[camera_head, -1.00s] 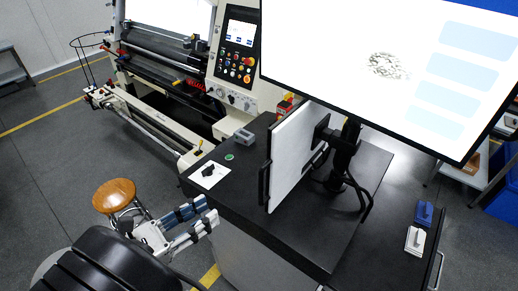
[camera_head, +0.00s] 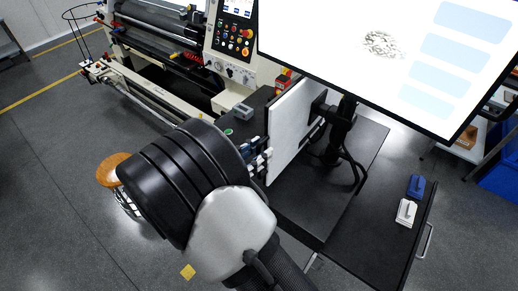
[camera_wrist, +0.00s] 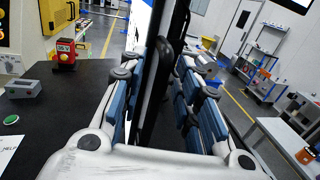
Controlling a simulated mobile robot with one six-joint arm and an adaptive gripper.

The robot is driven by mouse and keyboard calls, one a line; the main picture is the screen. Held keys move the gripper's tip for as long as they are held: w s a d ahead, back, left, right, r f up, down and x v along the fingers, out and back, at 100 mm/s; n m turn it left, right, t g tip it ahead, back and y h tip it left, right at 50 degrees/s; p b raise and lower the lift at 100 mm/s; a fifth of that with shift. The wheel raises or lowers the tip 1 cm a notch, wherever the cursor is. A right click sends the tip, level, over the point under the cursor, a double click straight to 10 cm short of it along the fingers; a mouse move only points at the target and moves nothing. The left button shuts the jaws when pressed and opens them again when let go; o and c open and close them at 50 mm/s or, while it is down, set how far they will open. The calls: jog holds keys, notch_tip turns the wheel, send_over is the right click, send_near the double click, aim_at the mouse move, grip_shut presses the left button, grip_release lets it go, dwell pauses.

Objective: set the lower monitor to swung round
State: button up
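The lower monitor (camera_head: 292,130) is a thin panel with a pale face, on a black arm mount above the dark worktop. It stands edge-on to my gripper. My gripper (camera_head: 257,158) is at its near left edge, partly hidden by my own arm. In the wrist view, the monitor's dark edge with a black upright handle (camera_wrist: 157,100) lies between the blue-padded fingers of my gripper (camera_wrist: 170,75). The fingers are spread on either side of it, and a gap shows on the right. Firm contact cannot be seen.
A large upper screen (camera_head: 385,50) overhangs the worktop. Dark cables hang behind the lower monitor. A grey block (camera_head: 242,111) sits left of it. Blue (camera_head: 416,186) and white (camera_head: 406,212) blocks lie at right. A wooden stool (camera_head: 108,170) stands at left.

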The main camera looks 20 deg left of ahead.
jog(key=shift+w+d, duration=0.2)
jog(key=shift+w, duration=0.05)
jog(key=shift+c, duration=0.3)
grip_shut()
dwell(0.4)
